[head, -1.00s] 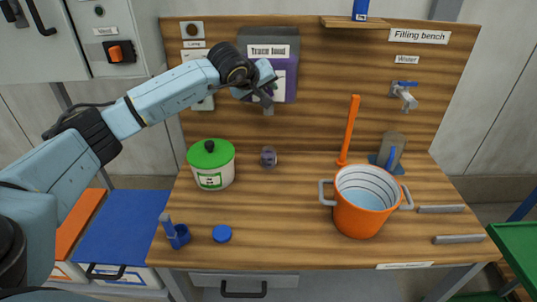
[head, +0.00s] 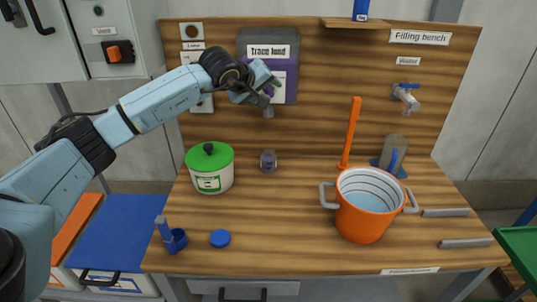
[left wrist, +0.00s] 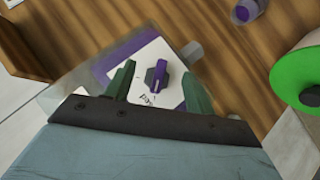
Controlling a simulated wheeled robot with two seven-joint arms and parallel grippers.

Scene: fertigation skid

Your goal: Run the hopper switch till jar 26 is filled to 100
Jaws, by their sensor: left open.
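The grey hopper (head: 258,42), labelled like "Trace load", hangs on the wooden back board, with a short spout under it. In the left wrist view its purple switch knob (left wrist: 161,76) sits on a white plate. My left gripper (head: 266,84) is open in front of the hopper. In the left wrist view its fingers (left wrist: 160,88) stand on either side of the knob; I cannot tell whether they touch it. A small jar (head: 268,161) stands on the bench below the spout, with purple inside in the left wrist view (left wrist: 247,10). Its number and level are unreadable. My right gripper is out of view.
A green-lidded pot (head: 210,169) stands left of the jar. An orange bucket (head: 362,222) stands right, below a water tap (head: 407,96). The bench middle is clear.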

